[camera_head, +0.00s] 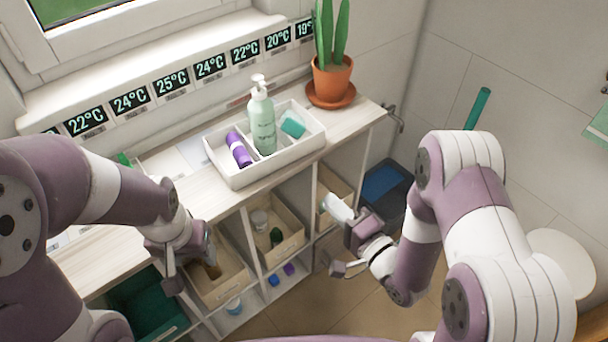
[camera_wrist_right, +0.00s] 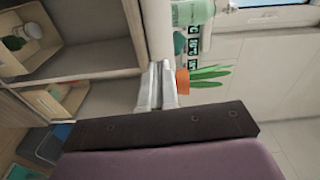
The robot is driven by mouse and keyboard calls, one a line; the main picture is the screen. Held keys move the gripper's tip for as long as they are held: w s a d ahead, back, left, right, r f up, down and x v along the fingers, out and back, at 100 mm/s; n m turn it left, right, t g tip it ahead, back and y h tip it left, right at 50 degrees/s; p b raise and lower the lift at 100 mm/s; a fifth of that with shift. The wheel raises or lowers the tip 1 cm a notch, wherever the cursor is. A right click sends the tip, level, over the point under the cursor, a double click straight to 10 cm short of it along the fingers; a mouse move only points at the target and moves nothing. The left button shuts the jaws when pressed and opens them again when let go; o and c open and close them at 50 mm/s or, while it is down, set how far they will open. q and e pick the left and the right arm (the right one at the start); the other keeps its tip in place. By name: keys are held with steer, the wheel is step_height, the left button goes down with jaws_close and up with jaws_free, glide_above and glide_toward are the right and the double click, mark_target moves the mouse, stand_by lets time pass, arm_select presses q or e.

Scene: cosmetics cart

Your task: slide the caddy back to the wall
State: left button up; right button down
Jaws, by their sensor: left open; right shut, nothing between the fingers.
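My left gripper (camera_head: 208,248) is open and empty before the cart, lower left of the caddy.
A potted cactus (camera_head: 332,80) on a saucer stands at the top's right end. Temperature labels (camera_head: 170,84) line the wall behind. Open bins (camera_head: 280,250) fill the shelves below. A dark bin with blue inside (camera_head: 385,185) stands right of the cart.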

mark_target(289, 154)
steer(key=shift+m, duration=0.4)
steer(key=x, duration=0.9)
steer(key=p+x, duration=0.1)
steer(key=x, duration=0.4)
steer(key=shift+w+r, duration=0.15)
steer(key=shift+r, duration=0.25)
steer(key=shift+w, duration=0.15)
steer(key=shift+b+x, duration=0.65)
steer(key=shift+x, duration=1.25)
